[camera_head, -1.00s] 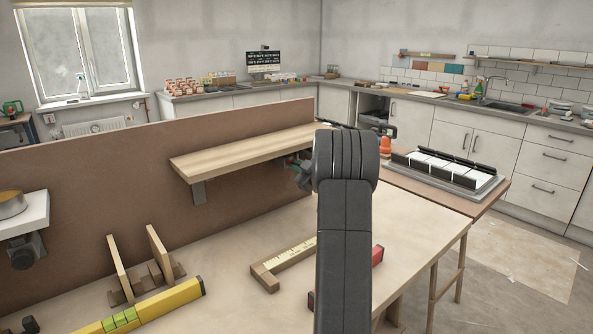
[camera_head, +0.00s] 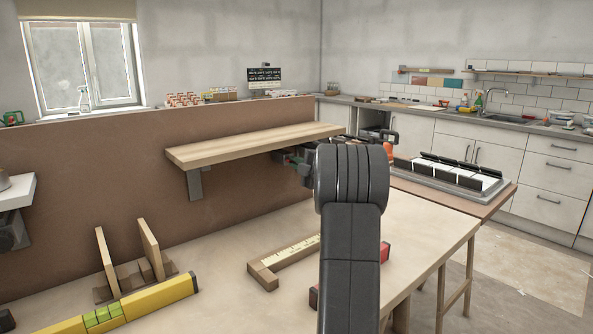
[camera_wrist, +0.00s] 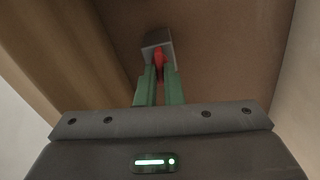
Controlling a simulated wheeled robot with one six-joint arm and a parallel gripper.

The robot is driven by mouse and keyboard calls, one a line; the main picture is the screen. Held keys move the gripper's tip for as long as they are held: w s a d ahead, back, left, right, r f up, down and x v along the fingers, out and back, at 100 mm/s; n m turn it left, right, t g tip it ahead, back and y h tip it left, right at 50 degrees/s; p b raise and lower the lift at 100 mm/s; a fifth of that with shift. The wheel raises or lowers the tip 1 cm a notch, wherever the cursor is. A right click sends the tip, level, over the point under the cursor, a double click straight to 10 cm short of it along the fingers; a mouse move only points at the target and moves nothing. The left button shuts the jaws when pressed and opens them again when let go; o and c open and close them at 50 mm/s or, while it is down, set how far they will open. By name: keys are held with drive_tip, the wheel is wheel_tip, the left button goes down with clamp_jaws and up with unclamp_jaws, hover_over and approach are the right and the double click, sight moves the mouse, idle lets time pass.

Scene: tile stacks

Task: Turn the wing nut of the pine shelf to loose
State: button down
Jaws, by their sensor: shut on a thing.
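The pine shelf (camera_head: 240,146) is fixed to a brown upright panel. Its left grey bracket (camera_head: 195,184) shows below it in the head view. In the wrist view, a second grey bracket (camera_wrist: 153,39) under the shelf (camera_wrist: 62,50) carries the red wing nut (camera_wrist: 159,57). My gripper (camera_wrist: 160,74) has green fingers, one on each side of the wing nut, and is shut on it. In the head view, my gripper (camera_head: 280,157) reaches under the right part of the shelf. My dark arm covers part of that area, and the wing nut cannot be made out there.
A red item (camera_head: 385,252) is partly behind my arm. The bench below the shelf is mostly clear.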

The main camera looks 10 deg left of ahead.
drive_tip(key=shift+f+n+b, duration=0.1)
drive_tip(key=shift+n+b, duration=0.2)
drive_tip(key=shift+n, duration=0.2)
drive_tip(key=c, duration=1.6)
unclamp_jaws()
drive_tip(key=shift+o, duration=0.2)
drive_tip(key=v, duration=1.4)
drive_tip(key=shift+a, duration=0.15)
drive_tip(key=x, duration=1.3)
drive_tip(key=shift+w+a, duration=0.3)
drive_tip(key=shift+d, duration=0.1)
